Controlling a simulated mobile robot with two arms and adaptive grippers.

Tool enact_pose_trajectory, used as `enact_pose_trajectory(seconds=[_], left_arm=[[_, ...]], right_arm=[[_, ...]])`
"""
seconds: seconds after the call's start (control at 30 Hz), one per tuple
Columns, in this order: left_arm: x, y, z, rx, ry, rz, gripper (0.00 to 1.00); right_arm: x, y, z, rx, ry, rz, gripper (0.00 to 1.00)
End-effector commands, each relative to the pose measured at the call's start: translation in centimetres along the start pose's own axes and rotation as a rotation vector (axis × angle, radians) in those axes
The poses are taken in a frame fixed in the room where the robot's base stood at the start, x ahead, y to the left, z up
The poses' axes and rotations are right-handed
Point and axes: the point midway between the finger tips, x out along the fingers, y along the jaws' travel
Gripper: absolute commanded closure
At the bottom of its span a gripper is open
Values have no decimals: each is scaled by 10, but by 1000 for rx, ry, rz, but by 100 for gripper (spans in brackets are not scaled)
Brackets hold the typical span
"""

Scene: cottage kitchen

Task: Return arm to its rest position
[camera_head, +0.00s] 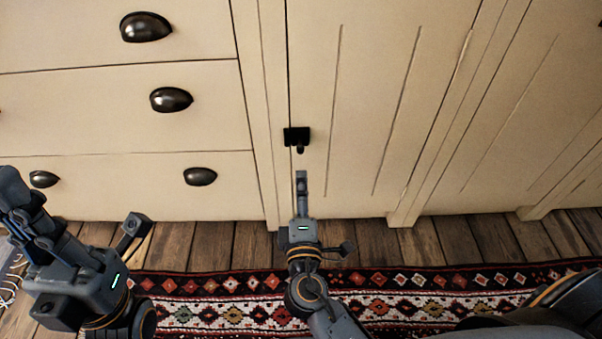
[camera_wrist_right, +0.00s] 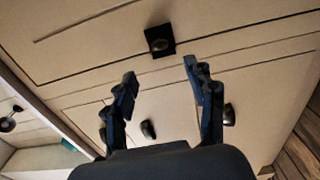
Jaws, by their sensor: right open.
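My right gripper (camera_head: 301,182) is in the middle of the head view, in front of the cream cabinet door (camera_head: 360,110) and just below its small black latch knob (camera_head: 297,138). In the right wrist view its two fingers (camera_wrist_right: 158,92) are spread apart with nothing between them. The black knob (camera_wrist_right: 160,40) shows beyond the fingertips there, apart from them. My left gripper (camera_head: 22,205) is at the lower left of the head view. It is seen at an angle, and I cannot make out the gap between its fingers.
Cream drawers (camera_head: 120,110) with dark cup handles (camera_head: 171,99) fill the left side. A patterned red and white rug (camera_head: 400,290) lies on the wooden floor (camera_head: 370,240) below the cabinets.

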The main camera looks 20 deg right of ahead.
Motion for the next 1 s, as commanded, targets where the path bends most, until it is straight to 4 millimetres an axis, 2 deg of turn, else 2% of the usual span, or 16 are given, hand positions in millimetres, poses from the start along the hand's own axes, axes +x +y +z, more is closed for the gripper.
enact_pose_trajectory(seconds=[0.13, 0.63, 0.77, 0.87, 0.97, 1.0], left_arm=[[0, 0, 0, 0, 0, 0, 100], [0, 0, 0, 0, -1, 0, 100], [0, 0, 0, 0, -3, -2, 100], [0, 0, -1, -1, -7, -3, 100], [-1, 0, -1, -2, -13, -6, 100], [-1, 0, -1, -2, -17, -7, 100]], right_arm=[[-8, 0, 0, 0, 1, 1, 44], [-9, 1, 0, 1, 1, 1, 44], [-8, 4, -9, 59, 60, -11, 44], [-8, 16, -31, 202, 201, -27, 44], [-19, 49, -60, 432, 417, -19, 44], [-26, 69, -69, 536, 512, -3, 44]])
